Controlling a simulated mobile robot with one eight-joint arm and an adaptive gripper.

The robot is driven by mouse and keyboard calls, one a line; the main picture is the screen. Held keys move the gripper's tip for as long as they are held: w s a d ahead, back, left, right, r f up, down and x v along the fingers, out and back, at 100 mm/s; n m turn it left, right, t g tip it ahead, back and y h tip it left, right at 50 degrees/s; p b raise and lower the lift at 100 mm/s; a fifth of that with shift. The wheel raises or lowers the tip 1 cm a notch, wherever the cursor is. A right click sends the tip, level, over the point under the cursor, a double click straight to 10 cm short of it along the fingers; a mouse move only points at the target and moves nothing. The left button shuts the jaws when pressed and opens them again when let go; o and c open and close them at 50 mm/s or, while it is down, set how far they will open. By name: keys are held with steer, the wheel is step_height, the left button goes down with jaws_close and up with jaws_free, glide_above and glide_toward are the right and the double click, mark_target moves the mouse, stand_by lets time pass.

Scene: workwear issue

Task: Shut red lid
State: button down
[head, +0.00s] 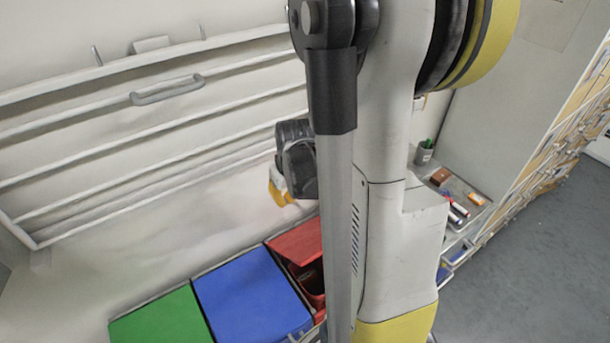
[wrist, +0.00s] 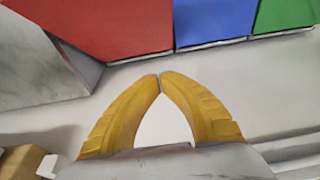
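The red lid (head: 297,243) shows in the head view beside the blue lid, partly hidden by my arm. It stands open at a tilt, with the dark inside of the red bin (head: 312,286) visible below it. In the wrist view the red lid (wrist: 110,25) fills the upper left. My gripper (wrist: 160,76) has its yellow fingertips together with nothing between them. In the head view my gripper (head: 280,194) is above and behind the red lid, near the wall, partly hidden by its own wrist. In the wrist view the fingertips appear apart from the lid.
The blue lid (head: 250,298) and green lid (head: 162,322) lie flat to the left of the red one. A slatted wall rack (head: 130,130) with a handle stands behind. A shelf at right holds a grey cup (head: 424,154) with pens and small items. Open floor (head: 530,250) lies at right.

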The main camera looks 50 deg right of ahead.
step_height(320, 180, up, 10)
steer(key=p, duration=0.7)
steer(key=shift+w, duration=0.1)
steer(key=s+a+f+n+t+b, duration=0.1)
steer(key=s+a+f+b, duration=0.1)
steer(key=a+b, duration=0.5)
steer(key=s+a+f+n+t+b, duration=0.1)
steer(key=a+f+t+b, duration=0.1)
steer(key=a+b, duration=0.5)
steer(key=s+a+f+n+t+b, duration=0.1)
steer(key=s+a+f+b, duration=0.1)
steer(key=a+f+b, duration=0.2)
steer(key=a+b, duration=0.3)
steer(key=shift+s+a+y, duration=0.3)
stand_by(0.8)
